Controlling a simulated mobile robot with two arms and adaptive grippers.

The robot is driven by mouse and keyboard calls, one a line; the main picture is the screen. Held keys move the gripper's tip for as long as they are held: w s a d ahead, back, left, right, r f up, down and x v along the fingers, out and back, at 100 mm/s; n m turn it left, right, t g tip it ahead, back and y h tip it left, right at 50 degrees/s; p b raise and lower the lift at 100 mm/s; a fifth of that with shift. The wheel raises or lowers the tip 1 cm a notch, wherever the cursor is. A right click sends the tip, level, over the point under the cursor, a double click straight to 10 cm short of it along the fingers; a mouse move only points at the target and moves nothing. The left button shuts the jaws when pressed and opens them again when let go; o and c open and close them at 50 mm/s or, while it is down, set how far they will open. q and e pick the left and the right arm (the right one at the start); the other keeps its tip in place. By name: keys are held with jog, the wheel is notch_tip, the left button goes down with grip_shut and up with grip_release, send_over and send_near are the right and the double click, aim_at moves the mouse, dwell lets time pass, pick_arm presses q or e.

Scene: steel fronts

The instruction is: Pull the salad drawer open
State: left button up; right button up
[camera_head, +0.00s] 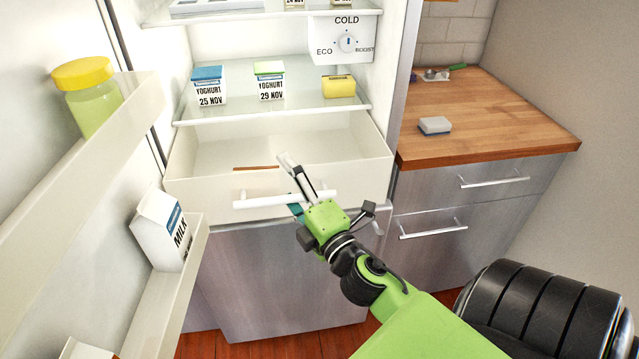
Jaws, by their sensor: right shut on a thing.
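The salad drawer (220,219) is a white bin at the bottom of the open fridge. It stands partly out, and I see into its inside, where a thin brown item (256,168) lies. Its white bar handle (262,201) runs across the front. My right gripper (297,188) is at the right part of this handle, shut on it; the fingers hide a short piece of the bar. My left gripper is not in view.
The open fridge door on the left holds a milk carton (163,231) and a yellow-lidded jar (88,95). Yoghurt cartons (209,87) and a yellow block (338,86) stand on the glass shelf above the drawer. A wooden worktop (480,118) is at the right.

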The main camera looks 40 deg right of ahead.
jog(key=shift+s+a+r+b, duration=0.1)
jog(key=shift+s+r+b, duration=0.1)
jog(key=shift+s, duration=0.4)
jog(key=shift+s+a+r+b, duration=0.15)
jog(key=shift+s+b, duration=0.1)
jog(key=shift+s, duration=0.3)
jog(key=shift+s+r+b, duration=0.15)
jog(key=shift+s+b, duration=0.05)
jog(key=shift+s, duration=0.4)
jog(key=shift+c, duration=1.3)
jog(key=shift+t, duration=0.3)
jog(key=s, duration=0.2)
jog(key=s+a+b, duration=0.1)
jog(key=s, duration=0.1)
jog(key=shift+r, duration=0.35)
jog(key=c, duration=0.7)
jog(key=shift+o, duration=0.2)
jog(key=d+f+v, duration=0.1)
jog(key=v, duration=0.5)
jog(key=shift+a+b, duration=0.3)
jog(key=shift+a, duration=0.15)
